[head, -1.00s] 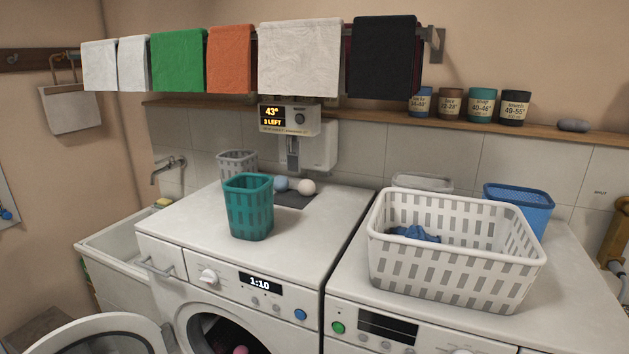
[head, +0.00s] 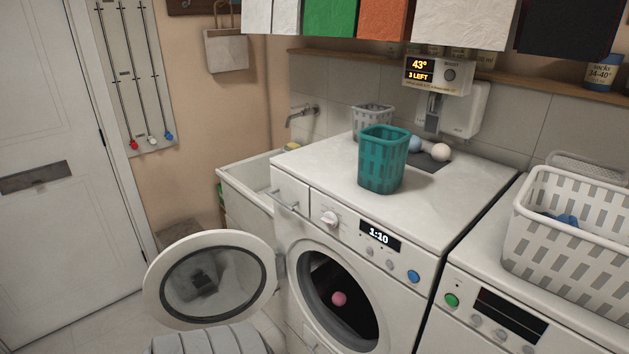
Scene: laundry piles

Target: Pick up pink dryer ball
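The pink dryer ball (head: 339,299) lies inside the open drum of the front-loading machine (head: 392,292), seen through its round opening. The drum around it is dark. The round door (head: 159,284) of this machine stands swung open to the left. Neither of my grippers is in view.
A teal basket (head: 383,160), a grey basket (head: 372,122), and a blue ball (head: 414,144) and white ball (head: 441,152) on a dark mat stand on the machine. A white basket (head: 540,230) is on the right machine. A grey ribbed object (head: 210,341) is below the door.

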